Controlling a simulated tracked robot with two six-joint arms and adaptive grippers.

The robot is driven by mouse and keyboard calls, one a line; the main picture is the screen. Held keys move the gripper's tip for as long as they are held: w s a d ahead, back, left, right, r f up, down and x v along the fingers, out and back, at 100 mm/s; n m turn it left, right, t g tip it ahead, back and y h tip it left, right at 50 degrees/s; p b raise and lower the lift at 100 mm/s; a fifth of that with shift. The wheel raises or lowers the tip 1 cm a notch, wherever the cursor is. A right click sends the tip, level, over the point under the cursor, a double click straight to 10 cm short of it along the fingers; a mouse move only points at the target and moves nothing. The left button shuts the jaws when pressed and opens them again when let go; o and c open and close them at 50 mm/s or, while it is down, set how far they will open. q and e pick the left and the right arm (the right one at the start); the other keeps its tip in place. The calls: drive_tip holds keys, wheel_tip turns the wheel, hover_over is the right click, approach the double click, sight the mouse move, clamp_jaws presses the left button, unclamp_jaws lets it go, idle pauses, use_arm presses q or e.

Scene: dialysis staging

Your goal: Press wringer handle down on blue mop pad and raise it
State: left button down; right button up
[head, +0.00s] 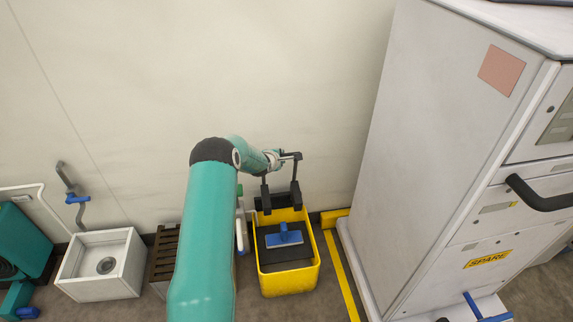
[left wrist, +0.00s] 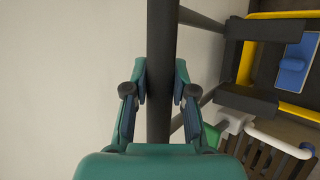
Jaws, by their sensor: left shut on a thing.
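The wringer handle is a dark bar (head: 291,156) above the back of the yellow bucket (head: 290,284). Dark uprights run down from it to dark blocks (head: 295,194) at the bucket's back rim. The blue mop pad (head: 285,240) lies on a dark surface inside the bucket, with the raised handle clear of it; it also shows in the left wrist view (left wrist: 294,66). My left gripper (head: 277,158) is shut on the handle bar, which runs between its fingers in the left wrist view (left wrist: 160,95). My right gripper is not in view.
A tall white cabinet (head: 440,130) marked SPARE stands to the right, past a yellow floor line (head: 342,275). A white basin (head: 103,262) and a brown slatted crate (head: 163,255) stand left of the bucket. The pale wall is close behind the handle.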

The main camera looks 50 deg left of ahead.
use_arm(q)
drive_tip(key=shift+w+a+r, duration=0.1)
drive_tip(key=shift+a+r, duration=0.1)
drive_tip(key=shift+a, duration=0.2)
drive_tip(key=shift+w+r, duration=0.15)
drive_tip(key=shift+r, duration=0.15)
drive_tip(key=shift+w, duration=0.1)
drive_tip(key=c, duration=1.3)
unclamp_jaws()
drive_tip(key=o, duration=0.4)
drive_tip(key=shift+w+f, duration=0.15)
drive_tip(key=shift+f, duration=0.05)
drive_tip(key=shift+s+d, duration=0.1)
drive_tip(key=shift+s, duration=0.1)
drive_tip(key=v, duration=1.1)
drive_tip(key=shift+s+d+r, duration=0.15)
drive_tip(key=shift+s+r, duration=0.1)
drive_tip(key=shift+s, duration=0.05)
drive_tip(key=shift+w, duration=0.1)
